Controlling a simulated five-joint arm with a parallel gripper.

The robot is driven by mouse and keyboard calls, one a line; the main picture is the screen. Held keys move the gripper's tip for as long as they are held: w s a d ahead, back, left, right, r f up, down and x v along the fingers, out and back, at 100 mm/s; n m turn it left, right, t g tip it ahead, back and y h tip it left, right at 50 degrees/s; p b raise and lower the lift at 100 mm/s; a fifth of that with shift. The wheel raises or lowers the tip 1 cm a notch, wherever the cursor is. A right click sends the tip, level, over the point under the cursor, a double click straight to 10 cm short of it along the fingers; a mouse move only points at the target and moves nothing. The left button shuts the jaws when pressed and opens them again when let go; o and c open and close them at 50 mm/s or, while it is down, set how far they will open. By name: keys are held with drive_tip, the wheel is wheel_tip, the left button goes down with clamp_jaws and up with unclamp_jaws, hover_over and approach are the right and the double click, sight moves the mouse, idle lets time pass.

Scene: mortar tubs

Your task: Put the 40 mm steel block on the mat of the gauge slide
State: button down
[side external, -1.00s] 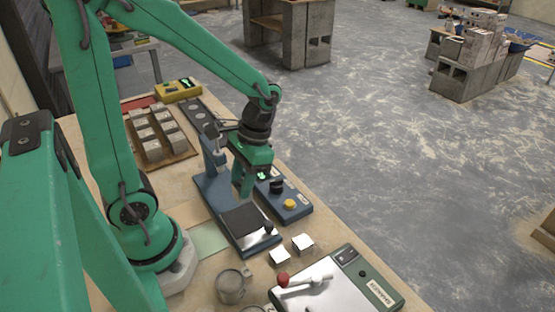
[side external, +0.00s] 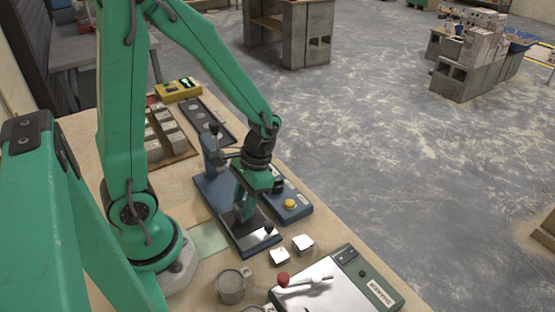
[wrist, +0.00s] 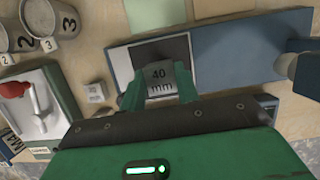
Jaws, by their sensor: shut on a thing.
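My gripper (wrist: 160,92) is shut on the 40 mm steel block (wrist: 159,74), whose face reads "40 mm" in the wrist view. In the side view my gripper (side external: 243,216) is low over the dark mat (wrist: 170,46) of the gauge slide (side external: 210,187). The block is between the fingertips and over the mat; I cannot tell whether it touches it. In the side view the fingers largely hide the block and part of the mat. The gauge slide has a blue base, a bright steel end plate and an upright post.
Two small blocks (side external: 303,243) (side external: 279,257) stand near the slide's front end. A plate with a red-knobbed lever (side external: 310,283) and a metal mug (side external: 230,287) are nearby. A blue box with a yellow button (side external: 290,204) stands close on the right. A block tray (side external: 180,151) lies behind.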

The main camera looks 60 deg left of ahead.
drive_tip(key=shift+f, duration=0.4)
drive_tip(key=shift+f, duration=0.15)
drive_tip(key=c, duration=1)
unclamp_jaws()
drive_tip(key=shift+c, duration=0.2)
drive_tip(key=v, duration=1.2)
drive_tip(key=shift+r, duration=0.25)
drive_tip(key=s+r+t, duration=0.3)
drive_tip(key=r+t, duration=0.5)
drive_tip(key=t, duration=0.1)
drive_tip(key=shift+s+d+r, duration=0.25)
drive_tip(key=shift+r, duration=0.15)
